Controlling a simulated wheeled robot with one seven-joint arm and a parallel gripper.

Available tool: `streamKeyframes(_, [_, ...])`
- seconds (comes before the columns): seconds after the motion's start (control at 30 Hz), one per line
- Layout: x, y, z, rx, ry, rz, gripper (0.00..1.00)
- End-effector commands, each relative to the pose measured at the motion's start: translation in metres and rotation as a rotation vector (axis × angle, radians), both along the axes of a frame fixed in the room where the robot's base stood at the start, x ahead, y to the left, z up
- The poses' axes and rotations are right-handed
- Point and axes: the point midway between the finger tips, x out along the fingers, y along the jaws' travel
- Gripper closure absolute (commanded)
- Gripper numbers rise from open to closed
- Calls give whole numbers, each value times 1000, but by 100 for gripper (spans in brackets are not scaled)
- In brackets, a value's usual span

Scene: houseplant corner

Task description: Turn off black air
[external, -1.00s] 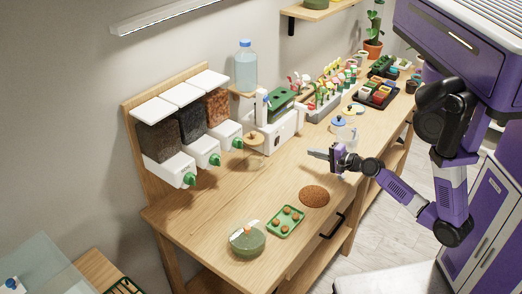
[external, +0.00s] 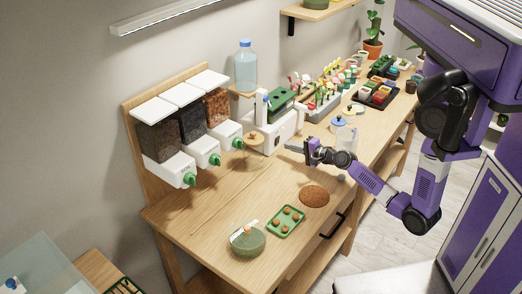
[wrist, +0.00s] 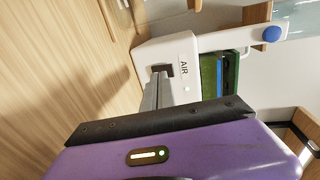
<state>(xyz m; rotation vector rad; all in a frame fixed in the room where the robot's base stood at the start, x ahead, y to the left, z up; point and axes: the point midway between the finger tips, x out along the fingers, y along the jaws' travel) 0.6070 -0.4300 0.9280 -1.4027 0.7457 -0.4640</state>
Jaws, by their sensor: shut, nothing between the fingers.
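A white machine (external: 278,136) stands on the bench against the wall. In the wrist view its white housing (wrist: 203,48) carries a label reading AIR (wrist: 184,68). Beside the label is a small dark switch (wrist: 162,69), partly hidden by my fingers; its position cannot be told. My gripper (external: 289,144) is shut and empty, with its tips pointing left toward the machine's front. In the wrist view the grey fingers (wrist: 153,84) reach up to the dark switch. Whether they touch it cannot be told.
Three dispensers with green knobs (external: 188,179) stand left of the machine. A clear bottle (external: 245,66) stands above. A lidded jar (external: 338,124) is close behind my gripper. A green tray (external: 286,221) and a brown round patch (external: 314,196) lie at the front. Bare wood lies between.

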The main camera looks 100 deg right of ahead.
Motion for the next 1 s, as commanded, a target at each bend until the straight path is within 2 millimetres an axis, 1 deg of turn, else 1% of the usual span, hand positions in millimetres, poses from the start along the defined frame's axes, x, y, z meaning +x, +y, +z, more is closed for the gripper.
streamKeyframes(0.03, [6, -6, 5, -2, -2, -1, 100])
streamKeyframes(0.1, [12, -12, 5, -2, -1, -1, 100])
streamKeyframes(0.3, [21, -21, 6, -2, 0, -1, 100])
streamKeyframes(0.67, [22, -22, 5, -2, 0, -1, 100])
streamKeyframes(0.8, [27, -26, 10, -1, 0, 1, 100])
streamKeyframes(1.0, [26, -27, 8, -2, 0, -1, 100])
